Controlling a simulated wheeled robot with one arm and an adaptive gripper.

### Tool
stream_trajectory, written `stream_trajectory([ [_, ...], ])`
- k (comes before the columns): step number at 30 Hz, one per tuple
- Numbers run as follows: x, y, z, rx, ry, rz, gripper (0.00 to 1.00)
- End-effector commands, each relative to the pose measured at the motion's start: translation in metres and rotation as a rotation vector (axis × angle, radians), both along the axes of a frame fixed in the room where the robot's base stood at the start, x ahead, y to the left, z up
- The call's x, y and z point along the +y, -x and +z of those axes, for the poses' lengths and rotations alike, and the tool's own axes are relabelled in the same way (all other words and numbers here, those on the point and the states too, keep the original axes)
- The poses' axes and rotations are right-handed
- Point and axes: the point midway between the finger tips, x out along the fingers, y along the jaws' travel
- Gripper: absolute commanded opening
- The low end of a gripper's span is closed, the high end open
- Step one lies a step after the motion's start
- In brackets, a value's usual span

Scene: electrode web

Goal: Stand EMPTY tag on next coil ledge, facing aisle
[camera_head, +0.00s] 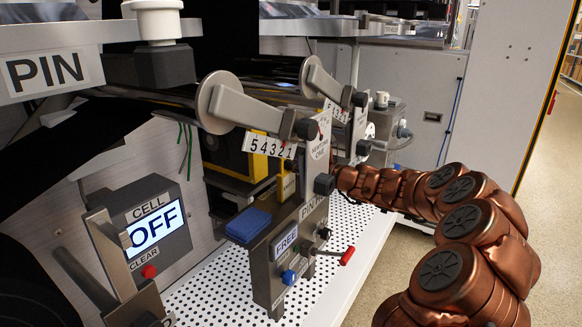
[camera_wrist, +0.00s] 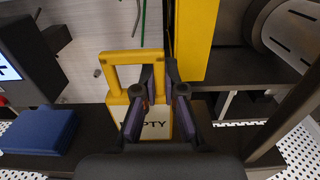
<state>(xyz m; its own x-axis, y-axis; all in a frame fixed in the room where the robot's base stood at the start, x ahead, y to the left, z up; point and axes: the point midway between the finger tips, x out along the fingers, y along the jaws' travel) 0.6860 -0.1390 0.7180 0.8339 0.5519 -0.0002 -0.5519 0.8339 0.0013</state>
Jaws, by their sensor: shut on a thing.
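The EMPTY tag (camera_wrist: 114,108) has a yellow frame with an open loop on top and a pale face with dark letters, part hidden behind my fingers. My gripper (camera_wrist: 158,92) is shut on it in the wrist view. In the head view, a small yellow piece that looks like the tag (camera_head: 287,187) shows behind the grey PIN panel post. My arm reaches there from the right, and my fingers are hidden. A dark ledge (camera_wrist: 238,80) lies right of the tag in the wrist view, beside a grey roll (camera_wrist: 290,32). I cannot tell whether the tag touches any surface.
A blue pad (camera_head: 248,224) lies left of the tag; it also shows in the wrist view (camera_wrist: 38,132). A yellow upright (camera_wrist: 196,40) stands close behind my fingers. The CELL OFF display (camera_head: 155,232), FREE panel (camera_head: 287,240) and red-handled lever (camera_head: 347,256) stand nearby. The aisle floor (camera_head: 560,190) is clear.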

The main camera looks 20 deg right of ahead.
Motion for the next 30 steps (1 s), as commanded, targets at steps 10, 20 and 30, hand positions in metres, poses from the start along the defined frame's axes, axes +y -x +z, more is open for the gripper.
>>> stream_trajectory([
  [10, 0.0, 0.0, -0.002, -0.001, 0.001, 0.0, 0.17],
  [20, 0.0, 0.0, -0.002, -0.001, 0.001, 0.0, 0.34],
  [30, -0.009, 0.011, 0.003, 0.0, -0.001, -0.003, 0.34],
])
